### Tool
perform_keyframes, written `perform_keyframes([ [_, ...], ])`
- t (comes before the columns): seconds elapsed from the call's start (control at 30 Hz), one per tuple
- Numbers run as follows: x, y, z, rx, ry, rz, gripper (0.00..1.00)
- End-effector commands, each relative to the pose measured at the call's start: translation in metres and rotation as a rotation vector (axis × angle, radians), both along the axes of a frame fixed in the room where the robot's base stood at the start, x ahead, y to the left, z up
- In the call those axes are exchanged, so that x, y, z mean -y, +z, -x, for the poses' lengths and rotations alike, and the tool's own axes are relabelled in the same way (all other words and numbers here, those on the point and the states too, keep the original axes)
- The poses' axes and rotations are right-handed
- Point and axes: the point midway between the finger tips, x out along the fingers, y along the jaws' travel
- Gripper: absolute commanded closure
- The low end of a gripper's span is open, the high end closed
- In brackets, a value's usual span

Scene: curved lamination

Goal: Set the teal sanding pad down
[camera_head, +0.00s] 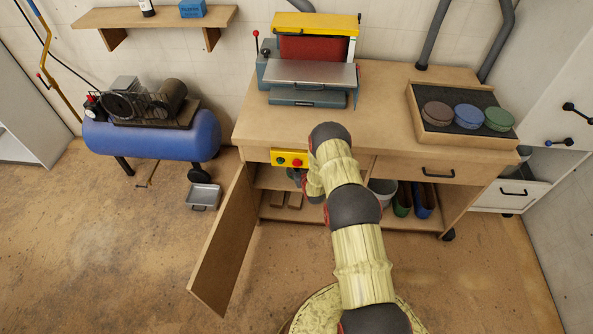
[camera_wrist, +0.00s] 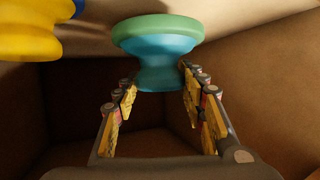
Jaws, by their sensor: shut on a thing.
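The teal sanding pad (camera_wrist: 158,72) shows in the wrist view, a rounded, waisted piece with a greener band along its upper edge. My gripper (camera_wrist: 160,88) is shut on its narrow part, one finger on each side. Dark brown panels surround it, like the inside of a cabinet. In the head view my gripper is mostly hidden behind my arm, at the open bay under the workbench (camera_head: 390,105). The pad cannot be made out there. I cannot tell whether the pad touches a surface.
A yellow rounded thing (camera_wrist: 28,38) is close at the wrist view's upper left. The cabinet door (camera_head: 225,245) hangs open left of my arm. A yellow button box (camera_head: 289,158) is under the bench edge. Brown, blue and green discs sit in a tray (camera_head: 418,113) on the benchtop.

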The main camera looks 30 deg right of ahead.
Motion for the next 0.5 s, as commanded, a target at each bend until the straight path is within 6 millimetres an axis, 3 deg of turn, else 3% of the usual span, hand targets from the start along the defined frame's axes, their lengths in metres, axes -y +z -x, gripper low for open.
perform_keyframes([
  [0.2, 0.000, -0.035, -0.002, 0.000, 0.000, 0.000, 0.92],
  [0.5, 0.000, -0.034, -0.003, 0.002, 0.000, 0.001, 0.92],
])
